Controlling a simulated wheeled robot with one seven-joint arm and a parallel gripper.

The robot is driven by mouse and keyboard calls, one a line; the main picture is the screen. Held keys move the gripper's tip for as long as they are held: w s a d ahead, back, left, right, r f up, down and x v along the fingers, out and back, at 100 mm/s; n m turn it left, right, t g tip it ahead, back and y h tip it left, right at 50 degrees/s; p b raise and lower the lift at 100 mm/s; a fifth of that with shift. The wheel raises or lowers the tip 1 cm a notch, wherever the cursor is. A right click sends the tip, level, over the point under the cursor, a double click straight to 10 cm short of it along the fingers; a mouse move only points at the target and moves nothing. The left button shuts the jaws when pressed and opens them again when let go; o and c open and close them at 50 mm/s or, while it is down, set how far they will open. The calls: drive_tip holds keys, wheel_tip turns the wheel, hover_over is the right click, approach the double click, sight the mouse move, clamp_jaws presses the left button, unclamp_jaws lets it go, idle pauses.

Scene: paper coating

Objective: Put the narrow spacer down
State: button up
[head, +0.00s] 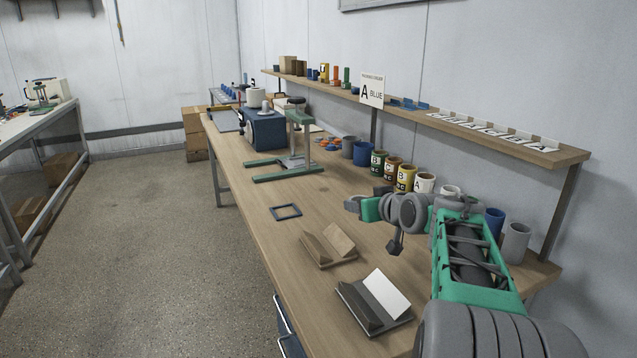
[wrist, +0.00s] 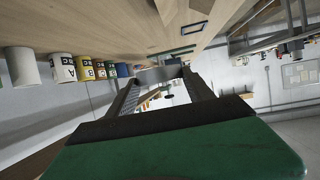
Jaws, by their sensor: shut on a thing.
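My gripper (head: 357,204) is above the right part of the long wooden bench, its green body pointing left, with the paint cans behind it. In the wrist view its two dark fingers (wrist: 160,84) are shut on a grey piece, which I take to be the narrow spacer (wrist: 157,74). The spacer spans the fingertips and looks clear of the bench. Its full shape is hard to make out, and in the head view it cannot be told apart from the grey fingers.
A dark blue square frame (head: 285,212) lies flat on the bench (head: 250,187). A wooden holder (head: 329,246) and a dark holder with a white card (head: 374,302) stand nearer. Lettered cans (head: 404,177) line the back, below a shelf (head: 470,131). A green-framed stand (head: 298,135) is farther left.

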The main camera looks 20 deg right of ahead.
drive_tip(key=s+d+f, duration=0.4)
drive_tip(key=s+d, duration=0.3)
hover_over(413, 271)
wheel_tip(413, 271, down, 5)
drive_tip(key=shift+w+a+f+b, duration=0.1)
drive_tip(key=shift+w+f+b, duration=0.1)
drive_tip(key=shift+b, duration=0.15)
drive_tip(key=shift+s+f, duration=0.2)
drive_tip(key=shift+f, duration=1.5)
drive_tip(key=shift+f+b, duration=0.5)
drive_tip(key=shift+b, duration=0.2)
drive_tip(key=shift+f, duration=0.15)
drive_tip(key=o, duration=1.5)
